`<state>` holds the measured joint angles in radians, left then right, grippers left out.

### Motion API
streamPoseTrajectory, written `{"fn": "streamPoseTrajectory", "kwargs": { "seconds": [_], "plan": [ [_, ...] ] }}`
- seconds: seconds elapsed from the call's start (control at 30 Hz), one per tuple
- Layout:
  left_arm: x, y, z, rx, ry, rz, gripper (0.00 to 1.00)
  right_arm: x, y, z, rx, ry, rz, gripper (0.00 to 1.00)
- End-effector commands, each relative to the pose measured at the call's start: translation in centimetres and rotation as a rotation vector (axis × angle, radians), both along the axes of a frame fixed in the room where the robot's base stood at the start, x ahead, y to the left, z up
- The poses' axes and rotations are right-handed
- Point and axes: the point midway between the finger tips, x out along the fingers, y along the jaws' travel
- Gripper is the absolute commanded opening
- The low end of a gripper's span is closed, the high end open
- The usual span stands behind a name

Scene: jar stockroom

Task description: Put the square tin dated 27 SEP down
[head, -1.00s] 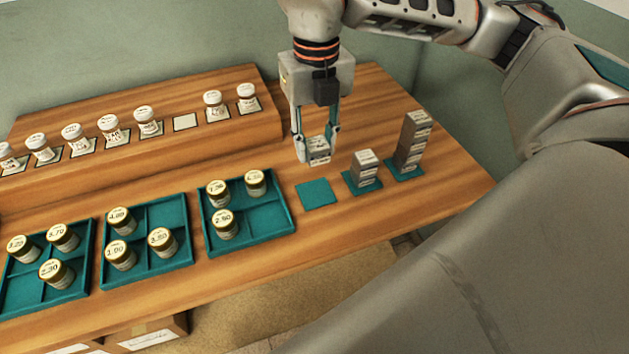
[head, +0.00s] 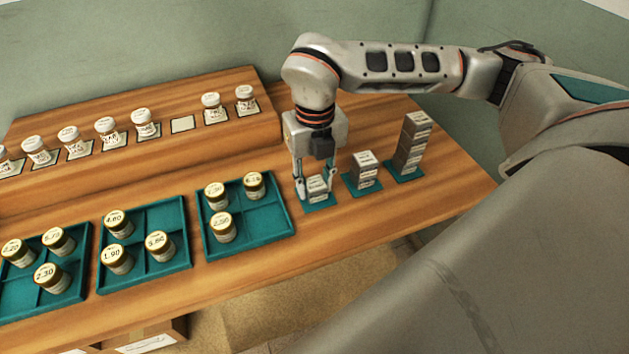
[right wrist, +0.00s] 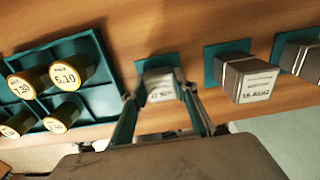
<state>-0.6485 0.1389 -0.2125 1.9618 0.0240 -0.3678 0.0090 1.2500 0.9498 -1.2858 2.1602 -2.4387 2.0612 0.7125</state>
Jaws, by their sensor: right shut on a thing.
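My right gripper (head: 317,189) is shut on a small grey square tin (head: 317,185) with a white label; its date is too small to read in the head view. The tin is at the left teal mat (head: 320,208), low over it or resting on it; I cannot tell if it touches. The right wrist view also shows the tin (right wrist: 160,86) between the fingers, with the teal mat (right wrist: 158,60) behind it. A short stack of tins (head: 365,171) stands on the middle mat, and a taller stack (head: 411,143) on the right mat. My left gripper is not in view.
Teal divided trays with gold-lidded jars stand to the left, the nearest one (head: 283,222) close beside the left mat. A raised wooden shelf (head: 245,135) behind holds white-lidded jars and an empty white card (head: 182,124). The table's front edge is clear.

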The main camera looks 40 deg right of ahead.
Motion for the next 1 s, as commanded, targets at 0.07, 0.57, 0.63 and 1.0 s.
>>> {"fn": "streamPoseTrajectory", "kwargs": {
  "seconds": [0.07,0.57,0.63,1.0],
  "plan": [
    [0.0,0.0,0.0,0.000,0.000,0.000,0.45,0.0,0.0,0.0,0.000,0.000,0.000,0.07],
    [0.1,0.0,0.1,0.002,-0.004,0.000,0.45,0.0,0.0,-0.3,0.000,0.000,0.000,0.45],
    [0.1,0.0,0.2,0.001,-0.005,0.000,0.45,0.0,0.0,0.0,0.000,-0.001,0.000,0.45],
    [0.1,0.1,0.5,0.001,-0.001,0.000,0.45,0.1,0.0,6.1,0.001,-0.006,0.000,0.45]
  ]
}}
